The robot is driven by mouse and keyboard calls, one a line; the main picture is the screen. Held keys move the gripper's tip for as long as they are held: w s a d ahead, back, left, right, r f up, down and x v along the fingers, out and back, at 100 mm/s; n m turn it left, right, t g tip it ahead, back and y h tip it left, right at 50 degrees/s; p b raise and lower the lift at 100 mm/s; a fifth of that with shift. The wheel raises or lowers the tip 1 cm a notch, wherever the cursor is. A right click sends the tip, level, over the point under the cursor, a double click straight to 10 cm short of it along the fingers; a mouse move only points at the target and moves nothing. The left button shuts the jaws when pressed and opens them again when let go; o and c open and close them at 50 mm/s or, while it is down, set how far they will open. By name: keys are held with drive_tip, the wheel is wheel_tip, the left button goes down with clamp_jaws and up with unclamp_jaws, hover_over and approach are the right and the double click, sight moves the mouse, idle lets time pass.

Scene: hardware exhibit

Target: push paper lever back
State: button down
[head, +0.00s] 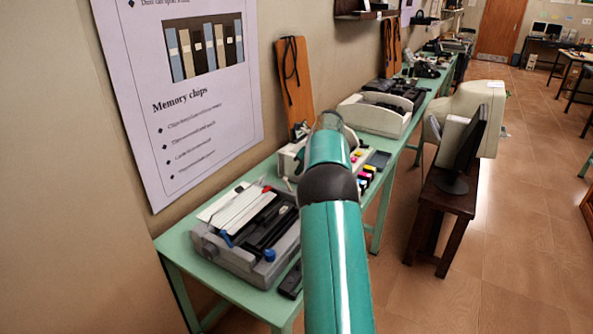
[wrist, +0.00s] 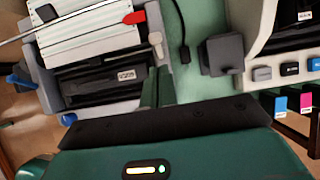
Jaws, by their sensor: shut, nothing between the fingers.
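A grey printer (head: 245,235) with a white paper tray and black inner parts sits on the green table in the head view. It also fills the upper left of the wrist view (wrist: 105,85). It has blue levers (head: 269,255) and a red-tipped lever (wrist: 134,17) by the paper tray. I cannot tell which is the paper lever. My gripper (wrist: 157,75) shows at the bottom of the wrist view, its slim fingers together and empty, appearing beside the printer's right side. In the head view my arm hides the gripper's fingertips.
A second printer (wrist: 285,50) with coloured cartridges (wrist: 308,103) stands to the right. A small black block (wrist: 222,54) and a cable lie between the printers. A wall poster (head: 190,90) hangs behind the table. The floor (head: 480,270) at right is partly clear beside a dark stool (head: 445,200).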

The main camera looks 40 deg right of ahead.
drive_tip(key=w+v, duration=0.1)
drive_tip(key=v, duration=1)
drive_tip(key=shift+a+r, duration=0.25)
drive_tip(key=shift+r, duration=0.1)
drive_tip(key=shift+w, duration=0.1)
drive_tip(key=s+a+r+n, duration=0.3)
drive_tip(key=s+a+n, duration=0.15)
drive_tip(key=a, duration=0.55)
drive_tip(key=s+a+r+n, duration=0.3)
drive_tip(key=a+n, duration=0.3)
drive_tip(key=a, duration=0.3)
drive_tip(key=s+a+r+n, duration=0.3)
drive_tip(key=s+a+n, duration=0.15)
drive_tip(key=a, duration=0.55)
drive_tip(key=s+a+f+n+h, duration=0.1)
drive_tip(key=s+a+f+n, duration=0.4)
drive_tip(key=s, duration=0.5)
drive_tip(key=s+a+f+n+h, duration=0.1)
drive_tip(key=s+a+f+n, duration=0.4)
drive_tip(key=s+a+n, duration=0.5)
drive_tip(key=shift+s+a+n, duration=0.15)
drive_tip(key=shift+s+n, duration=0.1)
drive_tip(key=shift+n, duration=0.75)
